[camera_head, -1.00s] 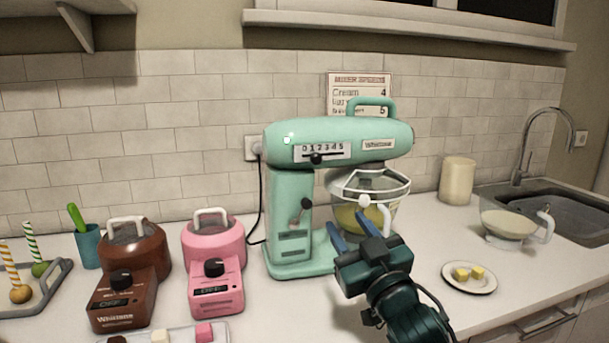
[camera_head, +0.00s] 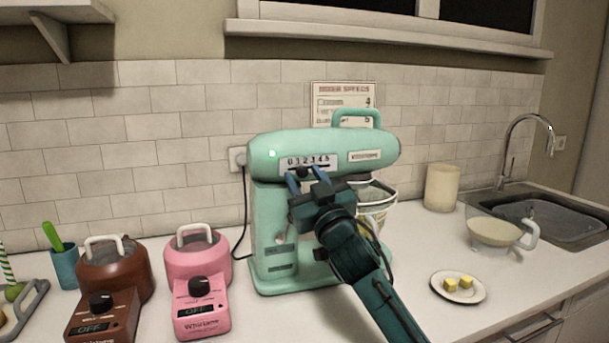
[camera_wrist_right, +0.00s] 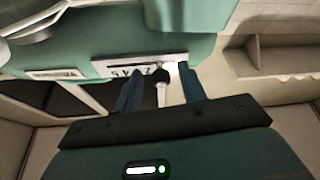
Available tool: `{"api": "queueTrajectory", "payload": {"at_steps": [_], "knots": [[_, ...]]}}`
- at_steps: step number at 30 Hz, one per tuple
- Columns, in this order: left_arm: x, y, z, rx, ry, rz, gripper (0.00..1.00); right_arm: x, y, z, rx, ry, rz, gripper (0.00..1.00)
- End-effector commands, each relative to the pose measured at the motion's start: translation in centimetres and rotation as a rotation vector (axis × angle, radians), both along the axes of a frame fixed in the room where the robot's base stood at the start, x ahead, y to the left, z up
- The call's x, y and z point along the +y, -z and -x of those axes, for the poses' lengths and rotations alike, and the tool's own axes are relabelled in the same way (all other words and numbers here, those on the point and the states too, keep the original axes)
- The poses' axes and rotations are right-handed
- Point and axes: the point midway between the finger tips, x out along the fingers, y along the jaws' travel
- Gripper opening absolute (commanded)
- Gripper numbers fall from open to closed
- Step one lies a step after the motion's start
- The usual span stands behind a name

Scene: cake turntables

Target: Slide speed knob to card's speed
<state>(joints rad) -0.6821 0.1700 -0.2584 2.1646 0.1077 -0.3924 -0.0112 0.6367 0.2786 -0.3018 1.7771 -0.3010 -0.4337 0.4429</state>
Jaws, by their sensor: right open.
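The mint-green stand mixer (camera_head: 325,144) stands on the counter against the tiled wall. Its white speed scale (camera_head: 308,161) is numbered from 0 on its side. The dark speed knob (camera_head: 303,172) sits at the lower edge of the scale, left of its middle. The speed card (camera_head: 343,92) hangs behind the mixer; 4 and 5 show at its right, and its lower part is hidden. My right gripper (camera_head: 306,177) is open at the knob. In the right wrist view the knob (camera_wrist_right: 160,75) lies between the two blue fingers, with visible gaps. My left gripper is out of view.
A brown appliance (camera_head: 113,272) and a pink appliance (camera_head: 198,256) stand left of the mixer. A glass bowl (camera_head: 374,196) sits under the mixer head, partly behind my arm.

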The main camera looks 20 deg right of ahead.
Motion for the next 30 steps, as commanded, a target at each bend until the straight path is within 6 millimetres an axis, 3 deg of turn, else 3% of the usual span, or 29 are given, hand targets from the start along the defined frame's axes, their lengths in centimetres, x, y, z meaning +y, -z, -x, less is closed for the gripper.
{"api": "queueTrajectory", "payload": {"at_steps": [11, 26, 30], "knots": [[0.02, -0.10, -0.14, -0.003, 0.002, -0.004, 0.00, 0.09, -0.21, -0.56, 0.000, 0.000, 0.000, 0.41], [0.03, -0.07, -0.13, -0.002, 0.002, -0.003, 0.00, 0.07, -0.18, -0.54, 0.000, 0.000, 0.000, 0.00], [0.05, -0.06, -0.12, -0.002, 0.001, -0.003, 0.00, 0.06, -0.19, -0.54, 0.001, 0.001, 0.001, 0.00]]}}
